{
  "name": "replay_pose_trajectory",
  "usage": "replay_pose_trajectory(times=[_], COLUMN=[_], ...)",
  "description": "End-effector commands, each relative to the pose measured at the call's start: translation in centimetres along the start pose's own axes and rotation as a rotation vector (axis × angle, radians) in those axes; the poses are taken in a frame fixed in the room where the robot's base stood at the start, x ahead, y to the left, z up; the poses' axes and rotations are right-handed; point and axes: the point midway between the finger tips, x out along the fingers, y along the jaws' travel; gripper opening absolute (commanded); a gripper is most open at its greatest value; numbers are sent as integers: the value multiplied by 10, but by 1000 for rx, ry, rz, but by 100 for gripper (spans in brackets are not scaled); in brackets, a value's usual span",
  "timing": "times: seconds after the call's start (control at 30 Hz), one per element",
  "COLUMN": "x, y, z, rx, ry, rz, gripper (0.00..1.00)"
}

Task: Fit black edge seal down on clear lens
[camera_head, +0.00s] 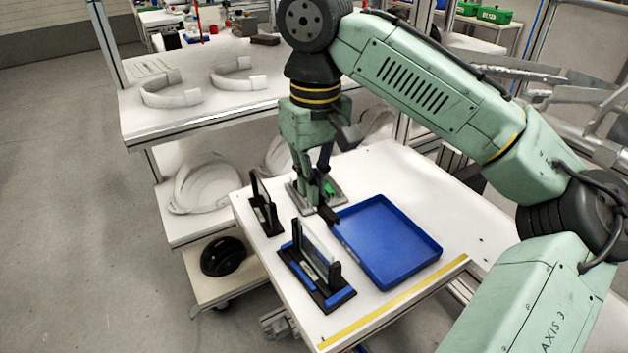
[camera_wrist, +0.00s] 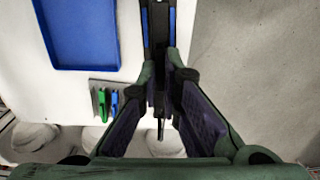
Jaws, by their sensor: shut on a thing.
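The clear lens (camera_head: 319,247) stands upright in a black holder (camera_head: 322,293) with blue pads, left of the blue tray in the head view. The same holder (camera_wrist: 147,22) shows at the top middle of the wrist view, beyond the fingertips. My gripper (camera_head: 318,208) is above the table, behind the lens in the head view. In the wrist view my gripper (camera_wrist: 165,78) has its fingertips close together around a narrow dark strip, seemingly the black edge seal (camera_wrist: 160,98). The seal appears edge-on, and the fingers hide much of it. I cannot make out its full outline.
The blue tray (camera_head: 428,262) looks empty. A small black stand (camera_head: 268,223) with thin uprights is left of the lens holder. A grey plate (camera_head: 336,187) with green and blue pieces lies behind my gripper. White shell parts stand on shelves behind.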

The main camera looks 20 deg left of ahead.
Motion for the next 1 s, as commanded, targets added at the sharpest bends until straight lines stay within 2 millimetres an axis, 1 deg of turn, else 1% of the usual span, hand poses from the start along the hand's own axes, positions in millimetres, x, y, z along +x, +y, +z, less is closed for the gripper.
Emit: replay_pose_trajectory(times=[0.27, 0.47, 0.83, 1.0], x=[-1, 12, 47, 56], y=[-1, 0, 0, 0], z=[0, 0, 0, 0], rx=[-1, 0, 0, 0], ry=[0, -1, -1, 0], rz=[10, 10, 9, 11], gripper=[0, 0, 0, 0])
